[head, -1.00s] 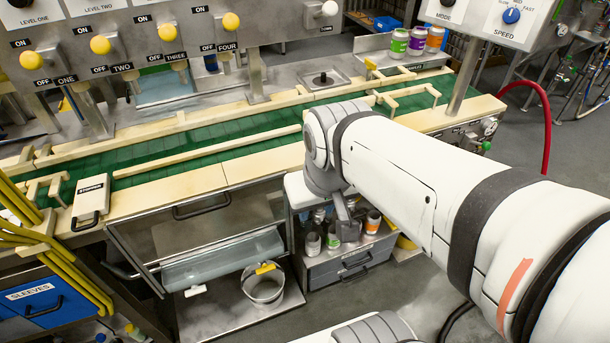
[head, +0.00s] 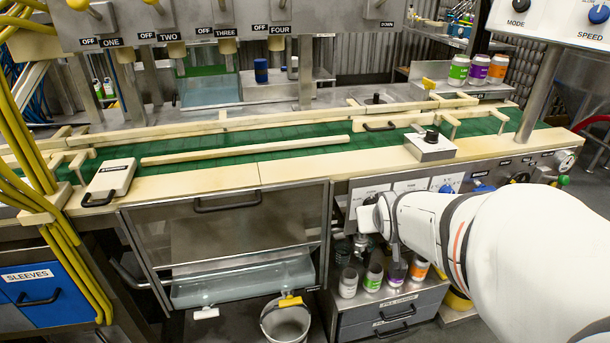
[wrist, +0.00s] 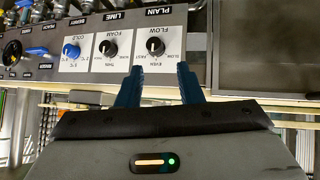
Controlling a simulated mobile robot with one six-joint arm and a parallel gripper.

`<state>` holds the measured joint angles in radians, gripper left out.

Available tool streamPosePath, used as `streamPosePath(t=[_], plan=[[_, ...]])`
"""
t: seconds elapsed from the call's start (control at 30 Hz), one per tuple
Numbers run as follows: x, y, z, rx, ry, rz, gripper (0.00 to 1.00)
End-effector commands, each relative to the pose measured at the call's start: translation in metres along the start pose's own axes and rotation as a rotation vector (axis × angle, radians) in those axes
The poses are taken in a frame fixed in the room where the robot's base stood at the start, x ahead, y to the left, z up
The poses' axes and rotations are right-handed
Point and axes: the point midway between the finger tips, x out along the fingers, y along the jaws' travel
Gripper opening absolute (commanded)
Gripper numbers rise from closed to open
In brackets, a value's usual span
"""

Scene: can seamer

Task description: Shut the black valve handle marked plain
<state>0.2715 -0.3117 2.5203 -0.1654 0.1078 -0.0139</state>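The PLAIN label (wrist: 158,12) is on the grey control panel (wrist: 218,70) at the top of the wrist view, beside the LIME label (wrist: 118,17). The black valve handle itself I cannot make out clearly; the area beyond the label is cut off by the picture's top edge. My gripper (wrist: 159,73) is open and empty, its two dark blue fingers apart in front of the FLOW knob plate (wrist: 154,50). In the head view my wrist hides part of the panel (head: 352,197) and the space just below it.
Several jars (head: 373,278) stand on a drawer unit (head: 362,326) below the panel. A bucket (head: 286,322) stands to the left, under a clear-fronted cabinet (head: 230,240). A green conveyor (head: 240,145) runs above. Black FOAM (wrist: 107,48) and blue COLD (wrist: 71,51) knobs sit near the FLOW knob.

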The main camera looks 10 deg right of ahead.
Motion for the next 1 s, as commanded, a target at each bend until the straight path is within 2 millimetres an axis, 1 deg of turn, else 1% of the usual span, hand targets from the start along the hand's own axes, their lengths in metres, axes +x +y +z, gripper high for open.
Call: streamPosePath(t=[0.03,0.1,0.17,0.2,0.27,0.3,0.5,0.6,0.73,0.83,1.0], plan=[[0.032,0.003,0.022,0.006,0.034,0.011,0.33],[0.056,0.006,0.030,0.008,0.095,0.018,0.33],[0.077,0.006,0.038,0.004,0.143,-0.001,0.33],[0.090,0.009,0.044,0.005,0.178,-0.001,0.33],[0.108,0.012,0.052,0.005,0.230,-0.003,0.33],[0.121,0.013,0.059,0.004,0.263,-0.007,0.33],[0.177,0.016,0.093,0.009,0.427,-0.051,0.33],[0.202,0.016,0.112,0.015,0.508,-0.085,0.33],[0.228,0.015,0.137,0.028,0.605,-0.138,0.33],[0.241,0.013,0.152,0.040,0.669,-0.177,0.33],[0.251,0.012,0.167,0.055,0.740,-0.224,0.33]])
